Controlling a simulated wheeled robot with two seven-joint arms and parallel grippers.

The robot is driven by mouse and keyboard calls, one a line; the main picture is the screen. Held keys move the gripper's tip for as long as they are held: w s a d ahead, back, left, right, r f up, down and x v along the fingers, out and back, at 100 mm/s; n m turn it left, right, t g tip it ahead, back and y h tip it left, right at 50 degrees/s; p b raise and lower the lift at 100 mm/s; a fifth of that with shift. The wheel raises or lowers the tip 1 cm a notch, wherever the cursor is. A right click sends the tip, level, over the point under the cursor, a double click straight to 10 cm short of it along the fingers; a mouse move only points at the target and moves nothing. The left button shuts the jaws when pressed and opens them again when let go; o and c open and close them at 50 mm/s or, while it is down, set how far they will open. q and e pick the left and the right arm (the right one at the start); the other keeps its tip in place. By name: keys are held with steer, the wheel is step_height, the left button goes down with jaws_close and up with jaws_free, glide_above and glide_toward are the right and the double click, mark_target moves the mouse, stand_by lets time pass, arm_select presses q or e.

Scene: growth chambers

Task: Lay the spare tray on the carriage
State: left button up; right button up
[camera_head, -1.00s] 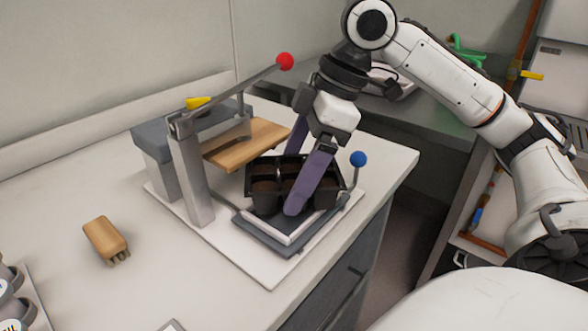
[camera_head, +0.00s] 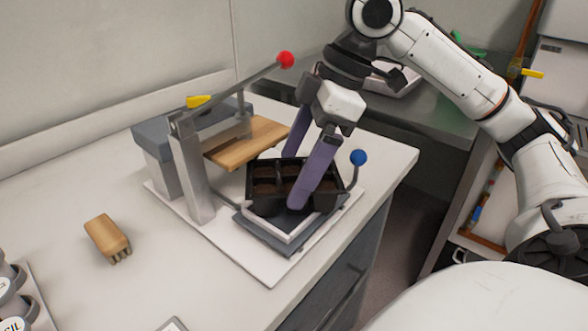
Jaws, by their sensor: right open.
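The spare tray is a black celled tray (camera_head: 266,190) with brown soil in its cells. It sits on the carriage (camera_head: 270,232), a pale plate on a dark slab at the front of the press, and looks slightly turned on it. My right gripper (camera_head: 294,180) is above the tray with its purple fingers spread apart. One finger is in front of the tray and hides part of it; the other is behind its far side. I cannot tell whether the fingers touch the tray. My left gripper is not in view.
The press (camera_head: 192,170) has a lever with a red knob (camera_head: 285,60) and a wooden plate (camera_head: 246,142) beside the tray. A blue-knobbed handle (camera_head: 358,158) stands at the right. A wooden block with prongs (camera_head: 107,238) lies on the open counter at left.

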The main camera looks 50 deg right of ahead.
steer(key=p+v, duration=0.3)
steer(key=v, duration=0.7)
steer(key=shift+s+r, duration=0.15)
steer(key=shift+r, duration=0.2)
steer(key=shift+d, duration=0.1)
steer(key=shift+s, duration=0.1)
